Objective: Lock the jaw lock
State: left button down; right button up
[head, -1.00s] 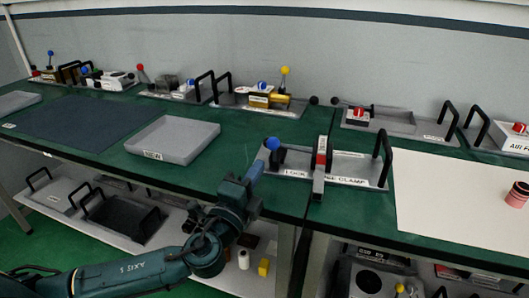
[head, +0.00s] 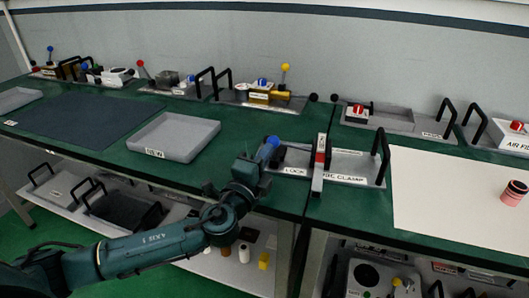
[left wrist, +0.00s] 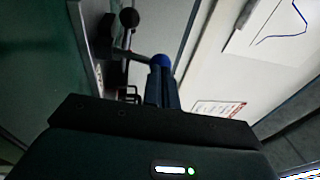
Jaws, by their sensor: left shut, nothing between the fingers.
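An upright grey and red part (head: 319,160) stands mid-plate. My left gripper (head: 265,156) is shut and empty, its fingertips close below the blue knob. In the left wrist view the blue knob (left wrist: 163,61) shows just beyond the shut fingertips (left wrist: 160,82); I cannot tell whether they touch. A dark ball (left wrist: 129,18) is beyond it. My right gripper is out of view.
A black handle (head: 383,157) stands at the plate's right end. A grey tray (head: 174,138) lies left of the fixture, and a pale sheet (head: 450,205) with a red jar (head: 514,193) lies right. Several other fixtures line the wall. A lower shelf is under the bench.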

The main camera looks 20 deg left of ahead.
aim_at(269, 138)
pick_arm(q)
jog(key=p, duration=0.1)
jog(key=w+r+g+p, duration=0.1)
jog(key=shift+w+r+p, duration=0.1)
jog(key=shift+r+p, duration=0.15)
jog(key=shift+p, duration=0.15)
jog(key=w, duration=0.1)
jog(key=w+r, duration=0.1)
jog(key=w, duration=0.1)
jog(key=shift+a+r, duration=0.1)
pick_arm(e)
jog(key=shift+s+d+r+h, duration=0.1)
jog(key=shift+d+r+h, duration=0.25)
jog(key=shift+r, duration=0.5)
pick_arm(q)
jog(key=shift+a, duration=0.1)
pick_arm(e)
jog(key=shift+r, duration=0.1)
